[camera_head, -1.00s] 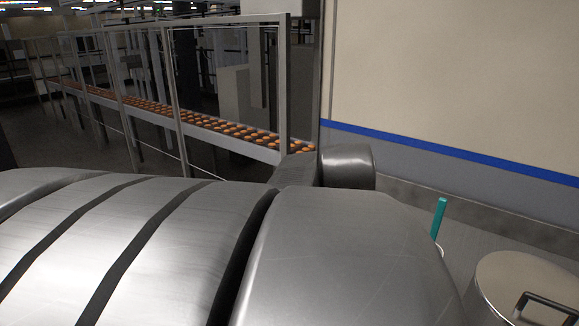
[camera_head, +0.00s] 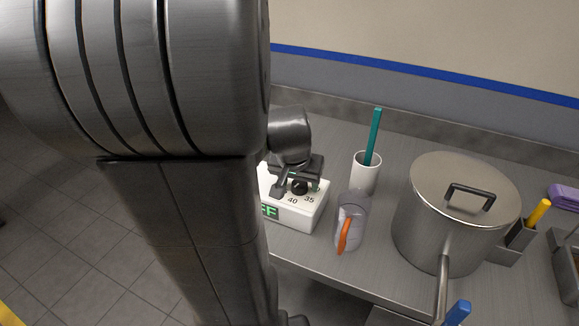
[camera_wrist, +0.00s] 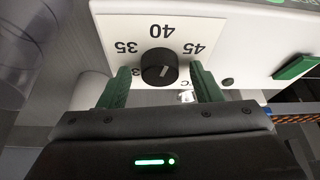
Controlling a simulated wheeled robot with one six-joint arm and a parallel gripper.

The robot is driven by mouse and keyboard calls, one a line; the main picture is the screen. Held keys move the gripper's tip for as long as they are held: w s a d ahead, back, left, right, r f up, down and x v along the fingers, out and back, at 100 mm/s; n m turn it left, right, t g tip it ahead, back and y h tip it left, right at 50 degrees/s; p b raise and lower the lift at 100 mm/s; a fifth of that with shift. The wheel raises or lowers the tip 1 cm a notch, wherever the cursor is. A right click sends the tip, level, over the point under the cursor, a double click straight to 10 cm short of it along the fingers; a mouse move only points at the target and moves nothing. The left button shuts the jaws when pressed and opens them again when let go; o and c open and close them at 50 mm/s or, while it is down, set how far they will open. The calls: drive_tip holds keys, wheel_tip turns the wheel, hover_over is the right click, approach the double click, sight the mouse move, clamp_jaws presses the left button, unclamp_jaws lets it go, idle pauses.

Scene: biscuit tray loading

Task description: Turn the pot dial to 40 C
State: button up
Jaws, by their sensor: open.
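The pot dial is a black round knob (camera_wrist: 157,67) on a white control panel (camera_wrist: 222,40), marked 35, 40 and 45, upside down in the wrist view. A short pale mark shows on the knob; I cannot tell which number it indicates. My gripper (camera_wrist: 160,80) is open, its green fingers on either side of the knob, with a gap each side. In the head view the white control box (camera_head: 292,214) sits at the bench's left end, my gripper (camera_head: 300,182) above it. Its green display is partly hidden by my arm.
Right of the box stand a clear jug (camera_head: 352,210) with an orange handle and a white cup (camera_head: 365,175) holding a teal stick. A lidded steel pot (camera_head: 425,225) stands further right. A wall is behind the bench (camera_head: 395,150). Floor (camera_head: 75,250) lies left.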

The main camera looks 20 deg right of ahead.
drive_tip(key=c, duration=1)
drive_tip(key=shift+r+n+p, duration=0.1)
drive_tip(key=shift+n+p, duration=0.45)
drive_tip(key=shift+n, duration=0.05)
drive_tip(key=shift+d+n+y+p, duration=0.1)
drive_tip(key=shift+n+y+p, duration=0.2)
drive_tip(key=shift+n+y, duration=0.35)
drive_tip(key=shift+n+t, duration=0.25)
drive_tip(key=shift+t, duration=0.05)
drive_tip(key=o, duration=1)
drive_tip(key=v, duration=1.3)
drive_tip(key=shift+r+p, duration=0.3)
